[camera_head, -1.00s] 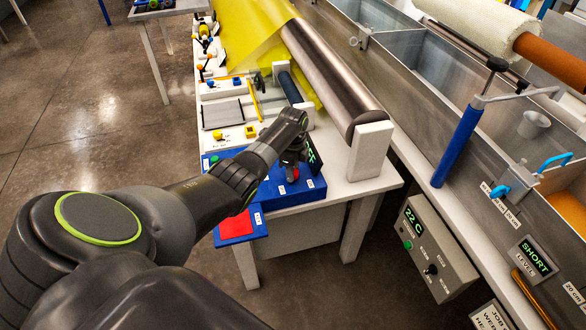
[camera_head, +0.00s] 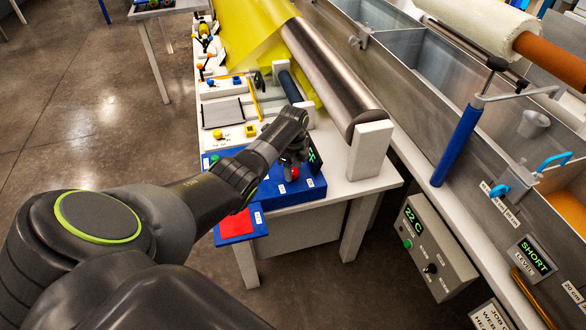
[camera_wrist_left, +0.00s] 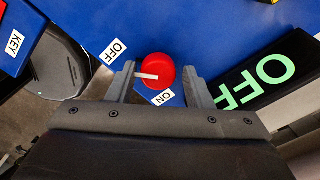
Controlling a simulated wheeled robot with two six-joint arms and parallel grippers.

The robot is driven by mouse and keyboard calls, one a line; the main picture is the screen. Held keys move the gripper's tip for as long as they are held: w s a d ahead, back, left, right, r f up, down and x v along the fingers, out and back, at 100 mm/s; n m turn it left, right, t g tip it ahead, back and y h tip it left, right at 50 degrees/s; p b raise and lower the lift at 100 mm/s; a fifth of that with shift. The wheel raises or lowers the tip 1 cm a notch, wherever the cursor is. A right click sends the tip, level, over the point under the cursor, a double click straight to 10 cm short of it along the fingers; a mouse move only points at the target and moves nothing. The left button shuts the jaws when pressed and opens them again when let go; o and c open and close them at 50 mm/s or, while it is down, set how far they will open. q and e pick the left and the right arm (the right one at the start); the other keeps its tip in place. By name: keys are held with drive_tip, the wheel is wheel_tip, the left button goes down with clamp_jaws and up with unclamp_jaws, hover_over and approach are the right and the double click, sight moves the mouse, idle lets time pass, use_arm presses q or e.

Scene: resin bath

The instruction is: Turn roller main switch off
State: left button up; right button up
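The red round switch knob (camera_wrist_left: 158,68) with a white pointer line sits on the blue box (camera_wrist_left: 200,30); it also shows in the head view (camera_head: 294,173). Its pointer is toward the picture's left in the wrist view, between the OFF label (camera_wrist_left: 113,51) and the ON label (camera_wrist_left: 163,97). A black display (camera_wrist_left: 265,78) beside it shows green letters reading OFF. My left gripper (camera_wrist_left: 160,76) is open, its fingers on either side of the knob with visible gaps. In the head view the left gripper (camera_head: 293,160) is over the blue box. My right gripper is not in view.
A red pad on a blue ledge (camera_head: 237,224) is at the table's front. A steel roller (camera_head: 335,80) rests on a white block (camera_head: 369,150) just right of the gripper. A grey control box (camera_head: 435,250) hangs lower right.

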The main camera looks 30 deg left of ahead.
use_arm(q)
drive_tip(key=shift+o, duration=0.6)
drive_tip(key=shift+s, duration=0.1)
wheel_tip(320, 180, up, 17)
drive_tip(key=b, duration=0.1)
drive_tip(key=shift+r, duration=0.2)
